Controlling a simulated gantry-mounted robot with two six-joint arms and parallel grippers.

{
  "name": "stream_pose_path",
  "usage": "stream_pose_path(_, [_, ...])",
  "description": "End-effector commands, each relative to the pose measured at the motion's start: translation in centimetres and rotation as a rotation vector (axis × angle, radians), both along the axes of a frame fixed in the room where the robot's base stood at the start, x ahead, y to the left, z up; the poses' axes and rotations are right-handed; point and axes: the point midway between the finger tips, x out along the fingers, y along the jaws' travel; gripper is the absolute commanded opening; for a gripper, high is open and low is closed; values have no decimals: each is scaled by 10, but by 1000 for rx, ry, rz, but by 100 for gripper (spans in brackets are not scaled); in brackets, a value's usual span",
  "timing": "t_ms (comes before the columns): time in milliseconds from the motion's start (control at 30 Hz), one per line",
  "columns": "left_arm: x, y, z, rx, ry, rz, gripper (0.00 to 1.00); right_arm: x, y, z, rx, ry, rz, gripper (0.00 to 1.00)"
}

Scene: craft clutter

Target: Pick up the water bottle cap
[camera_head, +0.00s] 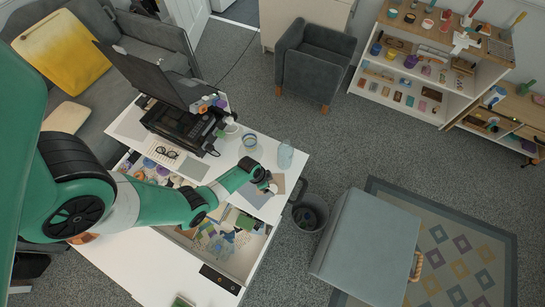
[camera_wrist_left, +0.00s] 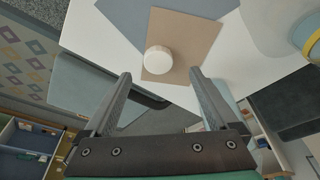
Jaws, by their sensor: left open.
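The white round cap (camera_wrist_left: 158,59) lies on a brown card (camera_wrist_left: 178,30) on the white table in the left wrist view. In the head view the cap (camera_head: 273,188) is small, at the tip of my left gripper (camera_head: 265,181). In the left wrist view my left gripper (camera_wrist_left: 160,73) is open and empty. Its two fingers are spread wide, with the cap between and just beyond their tips. A clear bottle (camera_head: 285,156) stands on the table close by. My right gripper is not in view.
A black printer-like machine (camera_head: 180,125) sits at the table's back left. An open drawer (camera_head: 225,245) full of craft scraps lies below the arm. A grey bin (camera_head: 310,213) stands beside the table.

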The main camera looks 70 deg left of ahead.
Motion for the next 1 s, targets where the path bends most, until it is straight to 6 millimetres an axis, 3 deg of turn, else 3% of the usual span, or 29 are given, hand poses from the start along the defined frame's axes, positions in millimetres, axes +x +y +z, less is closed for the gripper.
stream_pose_path(67, [0, 0, -1, 0, 0, 0, 93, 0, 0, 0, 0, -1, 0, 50])
stream_pose_path(300, [7, -3, -40, -2, 2, -1, 93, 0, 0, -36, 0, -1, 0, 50])
stream_pose_path(400, [11, -2, -49, -1, 1, 0, 93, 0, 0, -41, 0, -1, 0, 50])
stream_pose_path(667, [12, -2, -48, 0, 0, 0, 93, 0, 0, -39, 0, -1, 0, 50])
stream_pose_path(1000, [12, -2, -48, 0, 0, 0, 31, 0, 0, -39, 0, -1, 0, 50])
